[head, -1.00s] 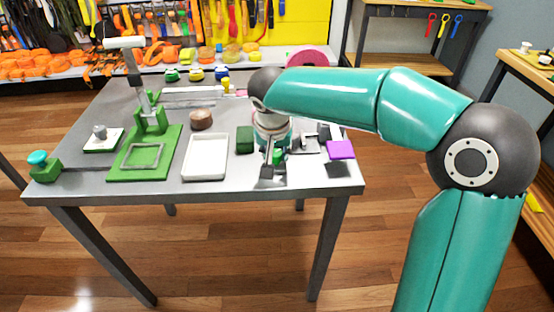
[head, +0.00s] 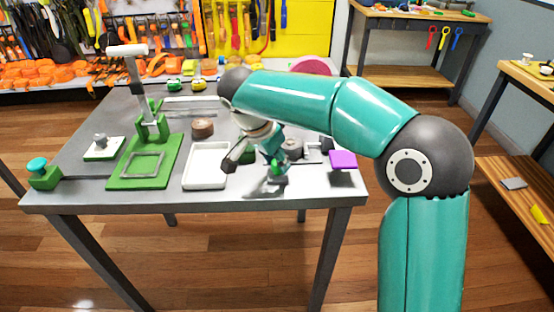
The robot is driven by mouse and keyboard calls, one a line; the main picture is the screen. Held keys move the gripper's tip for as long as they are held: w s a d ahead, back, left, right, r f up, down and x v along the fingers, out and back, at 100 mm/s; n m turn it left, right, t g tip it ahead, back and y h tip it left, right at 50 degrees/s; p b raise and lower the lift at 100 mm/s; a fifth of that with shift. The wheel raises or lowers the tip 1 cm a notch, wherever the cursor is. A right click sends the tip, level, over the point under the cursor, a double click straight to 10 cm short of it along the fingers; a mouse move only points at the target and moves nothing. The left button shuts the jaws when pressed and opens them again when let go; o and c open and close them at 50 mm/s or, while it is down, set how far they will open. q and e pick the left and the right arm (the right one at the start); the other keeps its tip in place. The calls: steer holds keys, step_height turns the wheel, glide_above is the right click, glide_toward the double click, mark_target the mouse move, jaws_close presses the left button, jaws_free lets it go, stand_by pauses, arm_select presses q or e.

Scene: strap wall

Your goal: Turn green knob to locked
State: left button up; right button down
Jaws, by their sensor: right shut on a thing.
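My right gripper (head: 260,168) is low over the table and tilted, with one dark finger on the left and another at the knob. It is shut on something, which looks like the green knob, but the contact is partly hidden. The knob's locked mark cannot be made out. My left gripper is not in view.
A white tray (head: 205,184), a brown round piece (head: 203,128) and a green plate with a frame (head: 120,179) lie further left. A purple pad (head: 342,160) is to the right.

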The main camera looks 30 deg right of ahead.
stand_by(0.4)
steer(key=c, duration=0.8)
jaws_free()
steer(key=shift+d, duration=0.1)
steer(key=v, duration=1.2)
steer(key=shift+f, duration=0.1)
